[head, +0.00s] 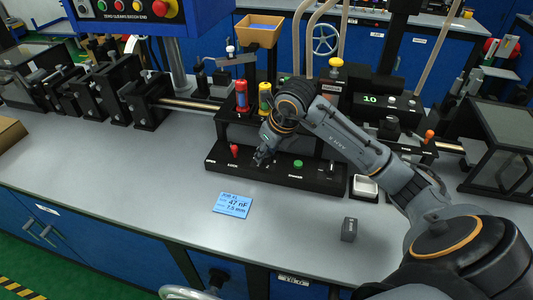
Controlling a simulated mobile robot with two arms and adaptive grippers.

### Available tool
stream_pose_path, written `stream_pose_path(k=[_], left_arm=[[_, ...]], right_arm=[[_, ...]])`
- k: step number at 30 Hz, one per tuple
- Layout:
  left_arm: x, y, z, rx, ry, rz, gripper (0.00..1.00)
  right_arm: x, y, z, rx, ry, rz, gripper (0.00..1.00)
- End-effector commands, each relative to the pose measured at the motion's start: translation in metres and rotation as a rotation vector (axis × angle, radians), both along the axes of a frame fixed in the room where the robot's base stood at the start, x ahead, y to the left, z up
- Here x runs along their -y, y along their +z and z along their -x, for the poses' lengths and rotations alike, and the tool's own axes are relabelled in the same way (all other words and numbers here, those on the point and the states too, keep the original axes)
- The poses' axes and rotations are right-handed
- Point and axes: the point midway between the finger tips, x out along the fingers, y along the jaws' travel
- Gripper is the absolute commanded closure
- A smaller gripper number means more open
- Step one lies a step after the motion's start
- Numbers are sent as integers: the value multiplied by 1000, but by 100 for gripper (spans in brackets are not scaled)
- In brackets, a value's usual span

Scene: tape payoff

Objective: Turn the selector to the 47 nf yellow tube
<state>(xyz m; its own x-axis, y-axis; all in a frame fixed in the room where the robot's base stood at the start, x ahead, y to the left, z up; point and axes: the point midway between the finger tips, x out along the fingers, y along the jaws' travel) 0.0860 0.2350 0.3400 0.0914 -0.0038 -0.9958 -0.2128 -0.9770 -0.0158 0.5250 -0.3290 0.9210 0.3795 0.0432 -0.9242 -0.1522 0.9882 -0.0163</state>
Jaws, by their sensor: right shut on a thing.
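A black control base (222,161) on the bench carries a red-tipped lever (234,151) and a green button (298,164). Behind it stand a red tube (242,96) and a yellow tube (265,97), the yellow one partly behind my right arm. My right gripper (261,158) points down at the base between the red lever and the green button. It is shut on what seems to be the selector, which the fingers mostly hide. Which way the selector points cannot be told. A blue card (233,204) reading 47 nF, 7.5 mm lies in front. My left gripper is not in view.
A small dark block (349,229) and a white tray (364,186) are at the right of the base. The bench (130,185) is clear at the front left.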

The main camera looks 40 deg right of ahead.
Motion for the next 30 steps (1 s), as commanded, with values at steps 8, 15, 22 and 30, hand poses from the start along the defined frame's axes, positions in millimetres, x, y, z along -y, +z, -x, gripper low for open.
stream_pose_path(k=[8, 15, 22, 30], left_arm=[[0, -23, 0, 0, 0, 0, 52], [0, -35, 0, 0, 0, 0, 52], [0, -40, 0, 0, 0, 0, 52], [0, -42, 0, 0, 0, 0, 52]], right_arm=[[4, -3, -1, 3, 233, 4, 100], [5, -1, -2, 4, 460, 2, 100], [5, 0, -3, 4, 658, 0, 100], [6, 1, -4, 4, 824, 1, 100]])
